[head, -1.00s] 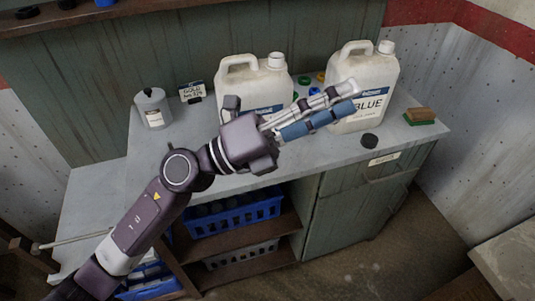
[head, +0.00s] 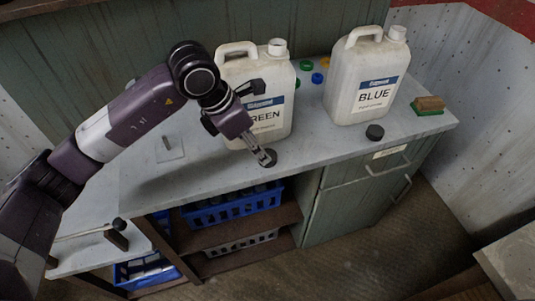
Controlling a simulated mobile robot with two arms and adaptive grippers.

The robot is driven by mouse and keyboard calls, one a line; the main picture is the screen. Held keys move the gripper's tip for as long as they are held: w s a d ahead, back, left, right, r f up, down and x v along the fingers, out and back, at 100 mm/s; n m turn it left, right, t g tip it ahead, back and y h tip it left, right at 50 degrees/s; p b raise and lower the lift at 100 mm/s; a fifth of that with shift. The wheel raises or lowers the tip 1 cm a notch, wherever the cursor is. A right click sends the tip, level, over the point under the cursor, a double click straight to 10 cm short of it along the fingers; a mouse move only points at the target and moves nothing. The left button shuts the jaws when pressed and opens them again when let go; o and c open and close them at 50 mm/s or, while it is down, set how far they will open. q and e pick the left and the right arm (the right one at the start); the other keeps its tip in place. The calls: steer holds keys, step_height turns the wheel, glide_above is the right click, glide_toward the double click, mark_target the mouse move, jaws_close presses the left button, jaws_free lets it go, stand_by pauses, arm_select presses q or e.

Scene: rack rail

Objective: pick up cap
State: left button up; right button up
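One black cap (head: 271,156) lies on the grey countertop near its front edge, in front of the jug labelled GREEN (head: 270,118). My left gripper (head: 262,156) points down at this cap, with its fingertips at or just above the cap's left side. The fingers overlap in this view, so I cannot tell whether they are apart or touch the cap. A second black cap (head: 375,132) lies in front of the jug labelled BLUE (head: 366,85). My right gripper is not in view.
Green (head: 306,65), blue (head: 317,78) and yellow (head: 325,62) caps lie between the jugs. A brown-and-green block (head: 428,105) sits at the counter's right end. Blue crates (head: 232,207) stand on the shelf below. The counter between the two black caps is clear.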

mark_target(273, 154)
arm_select(q)
steer(key=x, duration=0.1)
steer(key=p+x, duration=0.1)
steer(key=x, duration=0.2)
steer(key=shift+w+d+f+p, duration=0.1)
steer(key=shift+w+d+p, duration=0.2)
steer(key=shift+w+d, duration=0.15)
steer(key=shift+d+f, duration=0.1)
steer(key=shift+f, duration=0.3)
steer(key=c, duration=0.6)
steer(key=shift+r, duration=0.1)
